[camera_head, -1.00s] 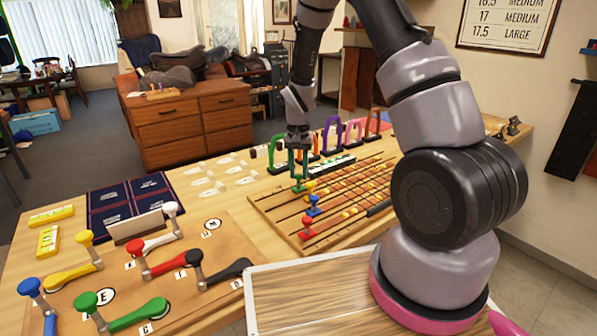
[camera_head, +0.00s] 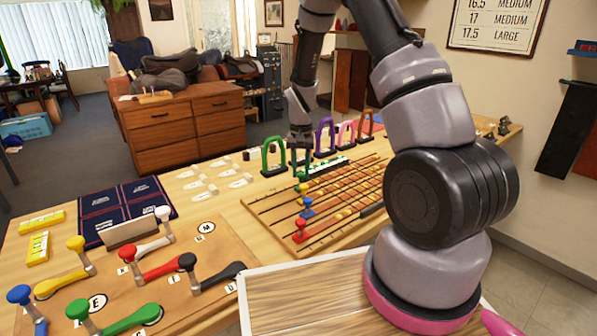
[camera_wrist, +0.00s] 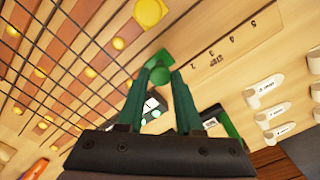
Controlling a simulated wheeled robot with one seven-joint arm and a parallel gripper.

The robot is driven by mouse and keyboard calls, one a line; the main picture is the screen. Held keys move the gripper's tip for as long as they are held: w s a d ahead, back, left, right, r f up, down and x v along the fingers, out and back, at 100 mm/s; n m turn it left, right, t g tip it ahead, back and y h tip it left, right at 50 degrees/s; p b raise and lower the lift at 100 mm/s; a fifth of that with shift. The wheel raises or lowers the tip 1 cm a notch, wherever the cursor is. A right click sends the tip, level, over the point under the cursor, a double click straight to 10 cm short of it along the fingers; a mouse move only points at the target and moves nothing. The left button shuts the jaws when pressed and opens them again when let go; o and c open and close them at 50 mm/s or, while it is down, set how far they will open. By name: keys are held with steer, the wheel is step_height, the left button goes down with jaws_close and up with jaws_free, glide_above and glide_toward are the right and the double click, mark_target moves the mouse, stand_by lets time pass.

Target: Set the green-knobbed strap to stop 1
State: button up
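The strap board (camera_head: 262,212) lies on the bench with red (camera_head: 300,224), blue (camera_head: 307,203) and yellow (camera_head: 304,187) knobs in a row along its left part. My gripper (camera_head: 301,172) points down at the far end of that row. In the wrist view, my gripper's two fingers (camera_wrist: 163,75) close in on the green knob (camera_wrist: 160,76) from both sides, with no clear gap. The strap under the green knob is mostly hidden by the fingers. A "STOP" scale (camera_wrist: 232,42) with numbers runs along the board's edge beside it.
Colored arches, among them a green one (camera_head: 273,156) and a purple one (camera_head: 325,137), stand just behind the board. A lever board (camera_head: 212,254) lies to the left. White pieces (camera_head: 237,182) lie on the bench left of the arches.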

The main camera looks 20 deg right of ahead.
steer(key=o, duration=0.4)
steer(key=shift+r, duration=0.1)
step_height(320, 180, up, 11)
steer(key=shift+f, duration=0.15)
stand_by(0.4)
steer(key=s+d+r+t+y, duration=0.1)
steer(key=s+r+t, duration=0.1)
steer(key=s+r, duration=0.5)
steer(key=s+d+r+t, duration=0.1)
steer(key=s+r, duration=0.2)
steer(key=r, duration=0.8)
steer(key=s+r+t, duration=0.1)
steer(key=s+r, duration=0.1)
steer(key=s, duration=0.3)
steer(key=s+r+t, duration=0.1)
steer(key=s+r, duration=0.2)
steer(key=s, duration=0.2)
steer(key=s+r+t+y, duration=0.1)
steer(key=s+r+t, duration=0.1)
steer(key=s, duration=0.4)
steer(key=shift+d+r, duration=0.1)
steer(key=shift+r, duration=0.35)
